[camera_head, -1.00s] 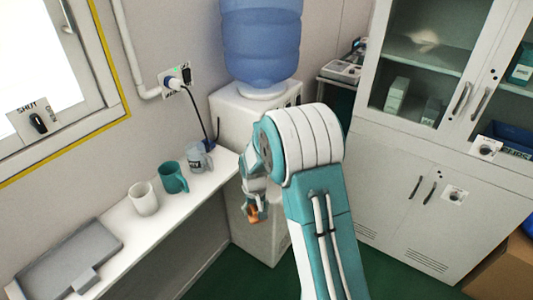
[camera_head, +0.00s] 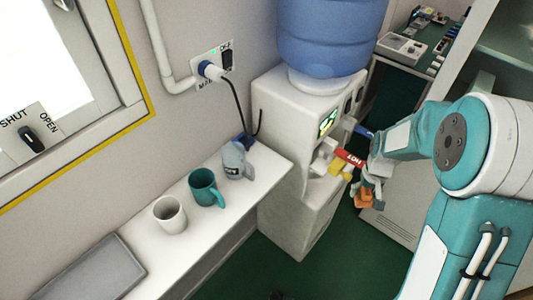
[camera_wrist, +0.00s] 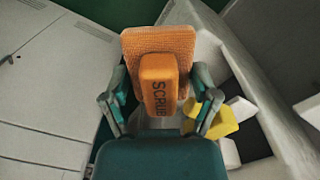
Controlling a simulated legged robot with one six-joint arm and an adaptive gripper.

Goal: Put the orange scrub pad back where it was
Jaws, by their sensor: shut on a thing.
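The orange scrub pad (camera_wrist: 158,50) is between the fingers of my gripper (camera_wrist: 160,105) in the wrist view. Its raised block with the word SCRUB faces the camera. My gripper is shut on it. In the head view, the pad (camera_head: 364,196) shows small and orange below my gripper (camera_head: 368,185), in front of the water dispenser (camera_head: 285,125), near its taps. The pad is held in the air over the green floor. No empty spot for the pad can be made out in these views.
A white shelf (camera_head: 150,255) along the wall holds a white mug (camera_head: 170,215), a teal mug (camera_head: 206,188), a grey cup (camera_head: 237,160) and a grey tray (camera_head: 95,272). The dispenser's red HOT tap (camera_head: 349,158) and a yellow part (camera_head: 340,168) lie close to my gripper.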

